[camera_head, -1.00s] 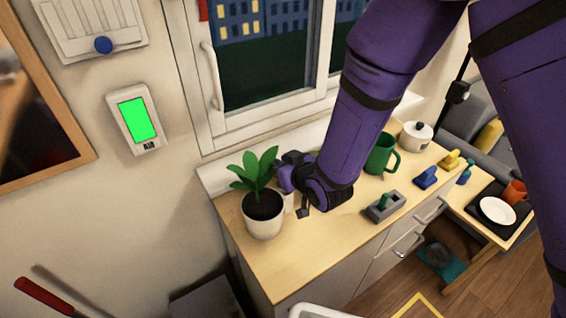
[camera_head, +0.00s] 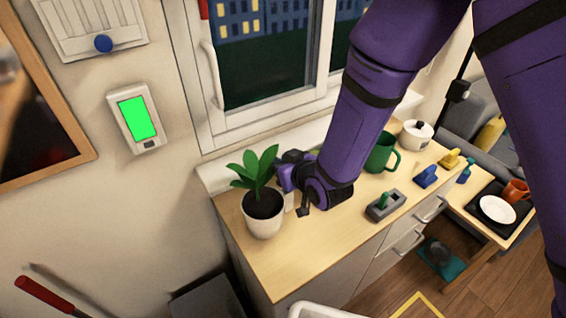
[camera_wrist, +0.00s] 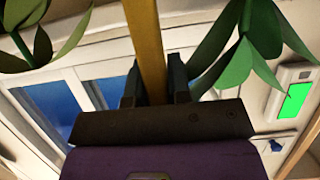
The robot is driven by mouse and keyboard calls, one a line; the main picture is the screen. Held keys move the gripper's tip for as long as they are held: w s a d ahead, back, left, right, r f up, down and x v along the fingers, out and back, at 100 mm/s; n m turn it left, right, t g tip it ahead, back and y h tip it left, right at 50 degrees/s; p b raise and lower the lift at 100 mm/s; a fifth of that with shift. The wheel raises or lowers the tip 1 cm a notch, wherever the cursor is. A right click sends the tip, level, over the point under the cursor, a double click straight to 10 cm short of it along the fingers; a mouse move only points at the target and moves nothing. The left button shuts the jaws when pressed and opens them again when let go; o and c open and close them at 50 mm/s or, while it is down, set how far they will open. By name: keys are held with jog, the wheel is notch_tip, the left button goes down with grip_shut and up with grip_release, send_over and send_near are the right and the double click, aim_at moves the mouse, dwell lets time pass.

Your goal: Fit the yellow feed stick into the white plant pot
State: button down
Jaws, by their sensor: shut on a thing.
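The white plant pot (camera_head: 264,222) stands upright on the wooden counter, with dark soil and a green leafy plant (camera_head: 256,168) in it. My gripper (camera_wrist: 155,80) is shut on the yellow feed stick (camera_wrist: 147,40), which runs up out of the wrist view between the two fingers. Leaves hang on both sides of the stick there. In the head view my wrist is just right of the pot, close to the plant.
Right of my arm on the counter (camera_head: 290,262) are a grey block with a green peg (camera_head: 385,205), a green mug (camera_head: 382,154), a white lidded pot (camera_head: 416,135), and blue (camera_head: 426,177) and yellow (camera_head: 449,159) items. The window (camera_head: 265,60) is behind. The front counter is clear.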

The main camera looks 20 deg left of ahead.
jog(key=shift+f, duration=2.55)
dwell(0.4)
jog(key=c, duration=1)
grip_release()
jog(key=v, duration=1)
jog(key=shift+s+d+r, duration=0.2)
jog(key=shift+d+r, duration=0.05)
